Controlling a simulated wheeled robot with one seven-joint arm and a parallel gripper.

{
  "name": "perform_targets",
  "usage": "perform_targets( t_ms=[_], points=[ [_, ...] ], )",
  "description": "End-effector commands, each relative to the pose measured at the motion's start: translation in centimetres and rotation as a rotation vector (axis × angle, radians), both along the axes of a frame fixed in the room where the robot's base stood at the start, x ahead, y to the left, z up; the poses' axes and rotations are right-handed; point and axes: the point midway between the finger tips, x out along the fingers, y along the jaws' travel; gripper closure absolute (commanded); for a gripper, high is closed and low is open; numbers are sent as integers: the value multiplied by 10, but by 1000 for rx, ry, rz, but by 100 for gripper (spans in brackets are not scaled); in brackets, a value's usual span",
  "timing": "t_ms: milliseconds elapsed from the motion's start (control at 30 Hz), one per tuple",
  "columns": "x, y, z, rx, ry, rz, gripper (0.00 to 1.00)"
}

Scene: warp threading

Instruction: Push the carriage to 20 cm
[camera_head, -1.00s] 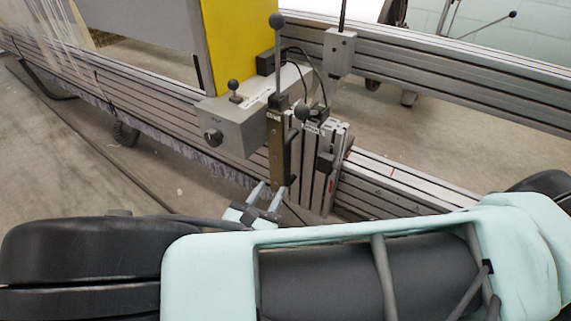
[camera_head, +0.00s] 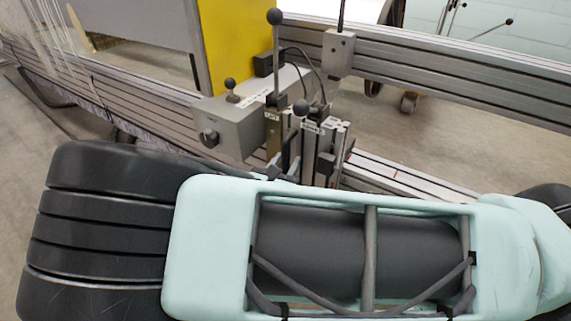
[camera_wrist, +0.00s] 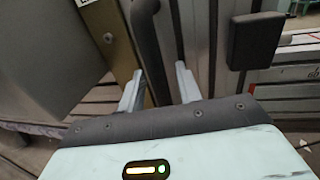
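The carriage (camera_head: 240,128) is a grey box with black ball-knob levers, mounted on the aluminium rail beside a yellow panel. An upright slotted block (camera_head: 322,150) stands at its right side. My gripper (camera_head: 285,163) is low at the front of the carriage, partly hidden by my arm. In the wrist view my gripper (camera_wrist: 160,72) has its two pale fingers apart. A dark rounded bar (camera_wrist: 148,40) runs down between them, nearer the left finger, with a gap to the right one. Contact with the bar cannot be told.
The rail's scale strip (camera_head: 400,181) with red marks runs right of the carriage. An upper rail (camera_head: 450,80) with a small grey block (camera_head: 339,55) passes behind. White threads (camera_head: 60,30) hang at the far left. In the wrist view a black pad (camera_wrist: 256,41) stands right of the fingers.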

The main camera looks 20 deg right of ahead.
Motion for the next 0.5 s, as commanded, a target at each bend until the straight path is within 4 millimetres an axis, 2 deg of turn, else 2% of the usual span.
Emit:
perform_targets(
  t_ms=[33, 100, 133, 500],
  points=[
    [0, 0, 0, 0, 0, 0, 77],
    [0, 0, 0, 0, 0, 0, 96],
    [0, 0, 0, 0, 0, 0, 100],
    [7, 5, 1, 1, -1, 1, 100]
  ],
)
